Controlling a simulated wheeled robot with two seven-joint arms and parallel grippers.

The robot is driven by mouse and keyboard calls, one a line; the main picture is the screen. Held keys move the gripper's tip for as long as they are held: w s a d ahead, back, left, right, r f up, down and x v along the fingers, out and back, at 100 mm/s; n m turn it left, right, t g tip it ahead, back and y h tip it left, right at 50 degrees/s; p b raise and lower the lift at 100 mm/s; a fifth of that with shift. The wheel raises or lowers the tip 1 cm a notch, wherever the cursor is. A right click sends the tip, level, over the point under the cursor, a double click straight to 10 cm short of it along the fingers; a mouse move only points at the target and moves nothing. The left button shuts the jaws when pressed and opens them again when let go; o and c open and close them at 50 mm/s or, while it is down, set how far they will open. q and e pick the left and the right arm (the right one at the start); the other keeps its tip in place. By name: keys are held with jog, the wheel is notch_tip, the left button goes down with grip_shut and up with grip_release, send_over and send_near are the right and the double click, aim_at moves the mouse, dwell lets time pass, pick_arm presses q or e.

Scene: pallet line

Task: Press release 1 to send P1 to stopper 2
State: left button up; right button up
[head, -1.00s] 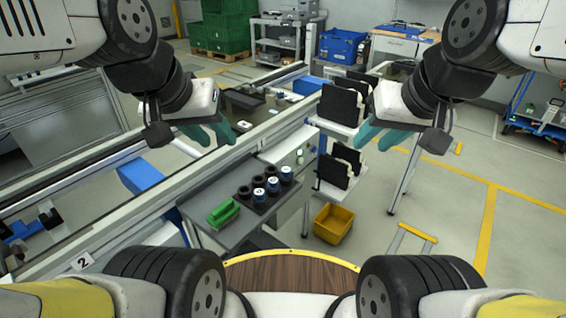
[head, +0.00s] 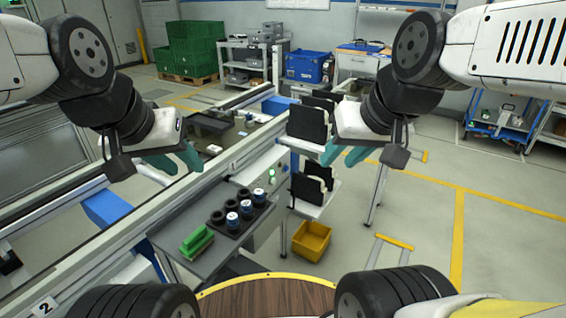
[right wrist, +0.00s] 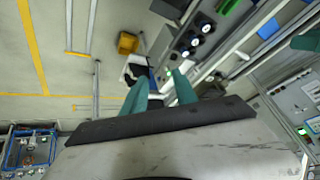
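A green-lit button (head: 272,173) shows small on the side of the conveyor line; its label is not legible. It also shows as a green light in the right wrist view (right wrist: 168,73). A "2" label (head: 45,308) is on the near conveyor rail at lower left. Dark carrier-like items (head: 210,124) sit on the line further back; I cannot tell which is P1. My left gripper (head: 175,160) is open and empty over the conveyor. My right gripper (head: 343,156) is open and empty, right of the button and apart from it. Its fingers also show in the right wrist view (right wrist: 161,90).
Black panels stand on a white rack (head: 309,208). A yellow bin (head: 311,240) is on the floor. Open floor lies to the right.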

grip_shut()
dwell(1.8)
